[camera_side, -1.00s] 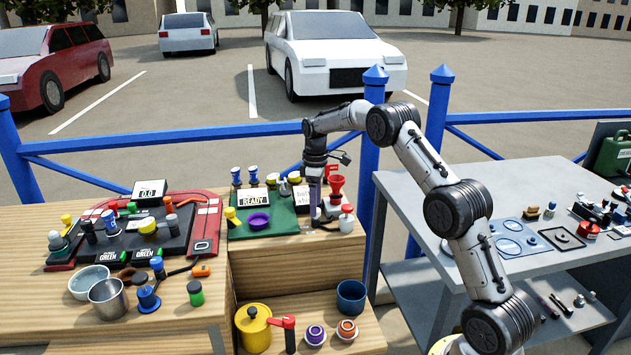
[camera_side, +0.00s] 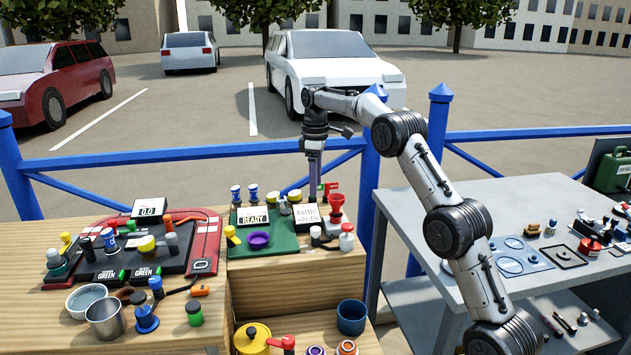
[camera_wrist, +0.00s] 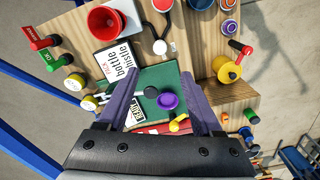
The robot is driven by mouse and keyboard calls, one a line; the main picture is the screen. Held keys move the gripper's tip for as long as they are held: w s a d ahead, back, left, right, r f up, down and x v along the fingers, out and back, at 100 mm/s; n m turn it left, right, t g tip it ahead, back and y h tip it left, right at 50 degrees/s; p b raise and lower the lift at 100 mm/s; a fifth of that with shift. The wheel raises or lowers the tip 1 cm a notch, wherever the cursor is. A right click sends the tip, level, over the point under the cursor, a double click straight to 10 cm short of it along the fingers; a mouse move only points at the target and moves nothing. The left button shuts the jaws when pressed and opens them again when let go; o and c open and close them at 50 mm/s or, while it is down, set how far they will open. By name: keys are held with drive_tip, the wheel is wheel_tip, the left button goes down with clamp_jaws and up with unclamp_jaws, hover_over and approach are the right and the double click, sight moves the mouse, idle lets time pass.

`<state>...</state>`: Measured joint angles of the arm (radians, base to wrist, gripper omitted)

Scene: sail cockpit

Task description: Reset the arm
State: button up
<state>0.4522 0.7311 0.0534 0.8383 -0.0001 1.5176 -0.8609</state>
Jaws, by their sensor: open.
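My gripper (camera_side: 315,182) hangs above the back of the green mat (camera_side: 285,243) on the wooden bench, pointing down. In the wrist view my gripper (camera_wrist: 170,112) shows two purple fingers spread wide apart with nothing held between them. Below and between the fingers lie the green mat and a purple bowl (camera_wrist: 167,101), both apart from the fingers. The rest of my arm rises from the lower right and bends over toward the bench.
Around the mat stand a READY sign (camera_side: 253,216), a "bottle whistle" card (camera_side: 306,214), a red funnel (camera_side: 336,203) and a white bottle (camera_side: 346,237). A black-and-red tray (camera_side: 130,250) is at left; a grey table (camera_side: 480,215) at right. Blue railing (camera_side: 100,159) runs behind.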

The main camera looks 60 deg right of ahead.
drive_tip(key=s+a+r+n+t, duration=0.1)
drive_tip(key=s+a+r+t, duration=0.15)
drive_tip(key=a+r, duration=0.75)
drive_tip(key=s+a+r+t, duration=0.1)
drive_tip(key=s+a+r, duration=0.65)
drive_tip(key=s, duration=0.25)
drive_tip(key=s+a+f+t, duration=0.1)
drive_tip(key=s+a, duration=0.2)
drive_tip(key=s, duration=0.4)
drive_tip(key=s+a+f+t, duration=0.1)
drive_tip(key=s+a, duration=0.2)
drive_tip(key=s, duration=0.3)
drive_tip(key=s+a+f+m, duration=0.1)
drive_tip(key=s+f+m, duration=0.4)
drive_tip(key=s+f, duration=0.4)
wheel_tip(320, 180, down, 4)
drive_tip(key=shift+r+m, duration=0.25)
drive_tip(key=shift+m, duration=0.05)
